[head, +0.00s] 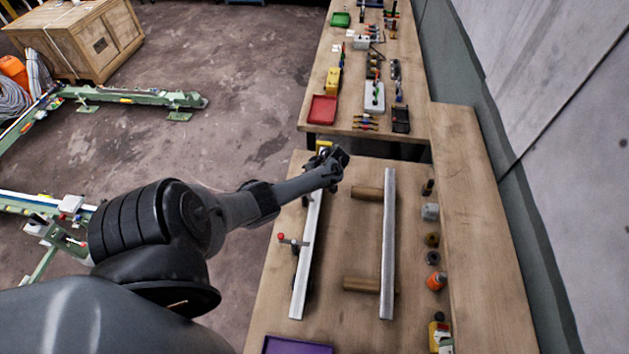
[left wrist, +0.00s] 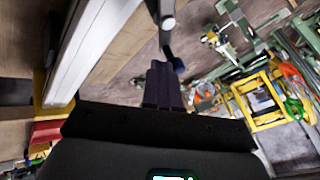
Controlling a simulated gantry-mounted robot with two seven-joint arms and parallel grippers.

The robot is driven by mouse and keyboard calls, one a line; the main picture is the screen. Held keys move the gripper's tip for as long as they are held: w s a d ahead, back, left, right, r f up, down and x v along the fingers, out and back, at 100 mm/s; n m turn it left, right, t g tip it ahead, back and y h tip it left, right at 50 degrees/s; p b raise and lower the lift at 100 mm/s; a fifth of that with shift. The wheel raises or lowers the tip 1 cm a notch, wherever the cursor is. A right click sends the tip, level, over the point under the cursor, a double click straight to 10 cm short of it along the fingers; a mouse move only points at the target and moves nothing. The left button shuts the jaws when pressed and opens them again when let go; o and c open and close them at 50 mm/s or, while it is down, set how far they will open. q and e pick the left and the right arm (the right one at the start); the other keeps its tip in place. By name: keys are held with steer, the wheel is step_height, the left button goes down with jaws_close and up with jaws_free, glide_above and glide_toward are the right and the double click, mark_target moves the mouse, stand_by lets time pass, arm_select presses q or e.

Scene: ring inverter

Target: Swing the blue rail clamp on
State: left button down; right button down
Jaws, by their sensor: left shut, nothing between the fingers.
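A metal rail (head: 308,262) lies lengthwise on the near bench. A clamp lever with a red knob (head: 281,237) sticks out left from its middle. My left gripper (head: 338,158) is over the rail's far end, shut and empty, and hides what lies beneath it. In the left wrist view the shut fingers (left wrist: 163,72) point at a lever with a dark blue knob (left wrist: 178,65), probably the blue rail clamp. The knob is close beside the fingertips; I cannot tell whether they touch. The rail (left wrist: 88,50) shows at upper left there. My right gripper is not in view.
A second rail (head: 388,245) lies to the right on wooden rollers (head: 362,284). Small parts, including an orange one (head: 436,281), line the bench's right side. A purple tray (head: 297,346) is at the front. A farther bench holds a red tray (head: 322,109) and tools.

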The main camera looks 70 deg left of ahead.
arm_select(q)
steer(key=n+h, duration=0.1)
steer(key=s+n+h, duration=0.1)
steer(key=n, duration=0.1)
steer(key=s+n+g+h, duration=0.1)
steer(key=n, duration=0.1)
steer(key=shift+s+a+b, duration=0.1)
steer(key=shift+a+b, duration=0.15)
steer(key=shift+b, duration=0.1)
steer(key=shift+s, duration=0.1)
stand_by(0.7)
steer(key=w+a+r+b, duration=0.2)
steer(key=w+r, duration=0.6)
steer(key=w, duration=0.1)
steer(key=shift+a+r+b, duration=0.15)
steer(key=shift+a+b, duration=0.05)
steer(key=shift+b, duration=0.1)
